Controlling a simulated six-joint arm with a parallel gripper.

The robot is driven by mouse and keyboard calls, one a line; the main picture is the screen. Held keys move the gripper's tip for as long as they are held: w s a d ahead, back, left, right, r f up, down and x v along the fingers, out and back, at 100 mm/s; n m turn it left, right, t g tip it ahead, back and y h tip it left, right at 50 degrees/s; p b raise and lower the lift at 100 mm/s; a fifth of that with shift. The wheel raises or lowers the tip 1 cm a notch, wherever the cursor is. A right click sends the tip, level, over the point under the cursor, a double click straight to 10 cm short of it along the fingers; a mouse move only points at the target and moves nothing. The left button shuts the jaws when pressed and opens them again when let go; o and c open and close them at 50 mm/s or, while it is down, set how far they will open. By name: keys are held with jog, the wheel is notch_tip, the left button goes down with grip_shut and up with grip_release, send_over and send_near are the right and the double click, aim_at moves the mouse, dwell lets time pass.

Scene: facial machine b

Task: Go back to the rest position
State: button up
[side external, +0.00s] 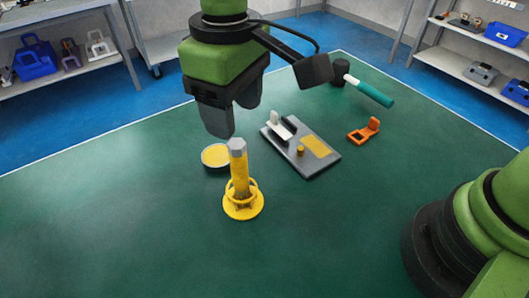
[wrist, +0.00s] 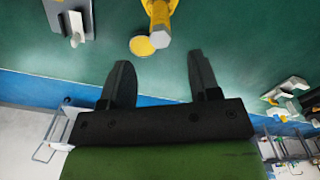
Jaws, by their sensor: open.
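My gripper (side external: 235,119) hangs above the green table, open and empty, with its fingers pointing down. In the wrist view its two dark fingers (wrist: 159,60) stand apart with nothing between them. A yellow post with a grey hexagonal top (side external: 239,170) stands upright in a yellow ring-shaped stand (side external: 243,207). The post also shows at the top of the wrist view (wrist: 159,22), beyond the fingertips and apart from them. A round dish with a yellow top (side external: 216,156) lies behind the post, and shows in the wrist view (wrist: 142,46).
A grey base plate (side external: 318,169) with a white upright piece (side external: 278,126) and yellow parts lies to the right. Further right are an orange bracket (side external: 364,131) and a teal-handled hammer (side external: 369,90). The table's left and front areas are clear. Shelves with bins stand behind.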

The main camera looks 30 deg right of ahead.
jog(key=s+d+r+m+t+y, duration=0.2)
jog(key=s+d+r+m, duration=0.2)
jog(key=d+r, duration=0.65)
jog(key=s+d+r+m+t, duration=0.1)
jog(key=s+d+m+t, duration=0.4)
jog(key=s+d, duration=0.4)
jog(key=shift+s+d+m, duration=0.25)
jog(key=shift+s+m, duration=0.15)
jog(key=shift+s, duration=0.65)
